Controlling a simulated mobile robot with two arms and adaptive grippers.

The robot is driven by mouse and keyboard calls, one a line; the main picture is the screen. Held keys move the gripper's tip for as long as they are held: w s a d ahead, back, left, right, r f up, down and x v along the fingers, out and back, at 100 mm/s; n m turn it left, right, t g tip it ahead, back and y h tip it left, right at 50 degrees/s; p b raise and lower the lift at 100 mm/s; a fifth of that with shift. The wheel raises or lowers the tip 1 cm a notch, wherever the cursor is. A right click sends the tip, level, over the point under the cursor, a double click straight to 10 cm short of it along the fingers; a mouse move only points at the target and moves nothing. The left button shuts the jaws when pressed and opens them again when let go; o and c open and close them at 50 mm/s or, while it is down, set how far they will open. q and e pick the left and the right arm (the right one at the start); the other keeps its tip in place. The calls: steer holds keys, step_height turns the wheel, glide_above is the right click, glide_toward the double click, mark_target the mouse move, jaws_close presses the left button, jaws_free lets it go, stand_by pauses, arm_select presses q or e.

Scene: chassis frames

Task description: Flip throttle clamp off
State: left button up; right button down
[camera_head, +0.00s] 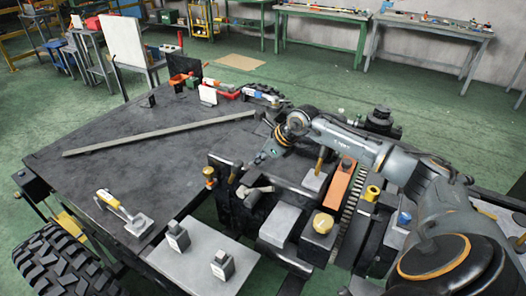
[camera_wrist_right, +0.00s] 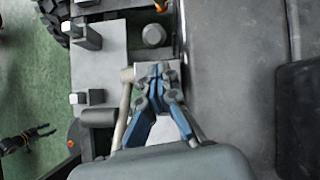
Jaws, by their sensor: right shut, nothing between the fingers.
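My right gripper (camera_head: 262,158) reaches in from the right over the left part of the engine-like assembly (camera_head: 283,222). In the right wrist view its blue and grey fingers (camera_wrist_right: 158,70) are shut with nothing between them. A pale grey block lies behind the fingertips there; whether they touch it I cannot tell. A pale lever (camera_wrist_right: 124,108) and a dark cylinder (camera_wrist_right: 98,117) are left of the fingers. A lever-like part with a dark grip (camera_head: 254,191) shows below the gripper in the head view. No label shows which part is the throttle clamp. My left gripper is out of view.
Two small grey blocks stand on a pale plate (camera_head: 200,262) in front. The table's middle is largely clear.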

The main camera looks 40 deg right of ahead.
mark_target(250, 173)
steer(key=x, duration=0.3)
steer(key=shift+w+f+p, duration=0.25)
steer(key=shift+p, duration=0.15)
steer(key=shift+w+f, duration=0.1)
steer(key=shift+f, duration=0.1)
steer(key=shift+a+f, duration=0.1)
steer(key=shift+a, duration=0.05)
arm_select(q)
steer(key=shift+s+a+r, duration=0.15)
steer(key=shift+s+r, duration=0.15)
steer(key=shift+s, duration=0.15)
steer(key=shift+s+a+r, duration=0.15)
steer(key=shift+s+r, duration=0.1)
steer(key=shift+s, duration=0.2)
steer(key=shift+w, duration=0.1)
arm_select(e)
steer(key=shift+w, duration=0.1)
